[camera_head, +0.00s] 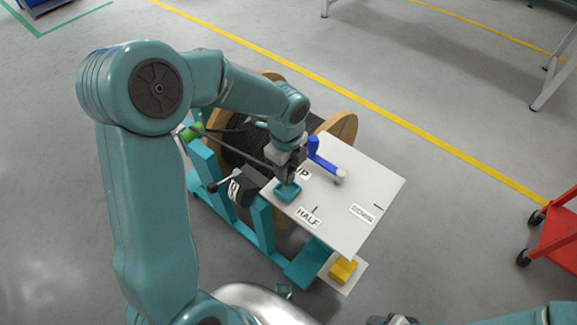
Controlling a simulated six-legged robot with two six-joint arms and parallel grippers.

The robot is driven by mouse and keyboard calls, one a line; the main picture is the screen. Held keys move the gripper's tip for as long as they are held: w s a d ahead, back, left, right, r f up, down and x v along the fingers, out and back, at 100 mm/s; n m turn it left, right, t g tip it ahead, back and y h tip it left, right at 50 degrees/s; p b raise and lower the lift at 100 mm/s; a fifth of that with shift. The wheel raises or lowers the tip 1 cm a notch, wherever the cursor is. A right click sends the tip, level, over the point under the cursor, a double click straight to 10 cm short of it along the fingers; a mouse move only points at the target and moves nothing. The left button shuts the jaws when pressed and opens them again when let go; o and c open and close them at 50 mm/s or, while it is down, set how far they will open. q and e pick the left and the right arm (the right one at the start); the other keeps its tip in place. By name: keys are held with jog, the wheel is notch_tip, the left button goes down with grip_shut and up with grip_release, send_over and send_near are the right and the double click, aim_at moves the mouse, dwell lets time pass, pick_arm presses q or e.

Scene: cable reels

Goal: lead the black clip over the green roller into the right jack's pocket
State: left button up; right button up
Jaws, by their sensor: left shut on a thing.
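My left gripper (289,173) is over the left edge of the white board, its dark jaws shut. The black clip seems to be the dark piece between them; it blends with the jaws and I cannot make out its outline. A dark line runs from the gripper back left toward the green roller (192,132), which sits at the far left of the teal stand. A small teal block (287,192) lies just below the jaws at the board's edge. I cannot tell which part is the right jack's pocket. My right gripper (392,320) is cut off at the bottom edge.
The white board (345,215) bears labels and a blue lever (325,168). A black box with a lever (245,186) stands left of it. A cable reel (340,126) is behind. A yellow block (343,270) is in front; a red cart (556,240) is right.

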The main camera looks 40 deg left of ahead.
pick_arm(q)
jog(key=shift+f+b, duration=1.1)
jog(key=shift+f, duration=0.45)
jog(key=shift+f+b, duration=0.65)
jog(key=shift+f, duration=0.4)
jog(key=o, duration=1.1)
jog(key=shift+o, duration=0.2)
notch_tip(320, 180, up, 16)
jog(key=p, duration=0.4)
jog(key=shift+r, duration=0.25)
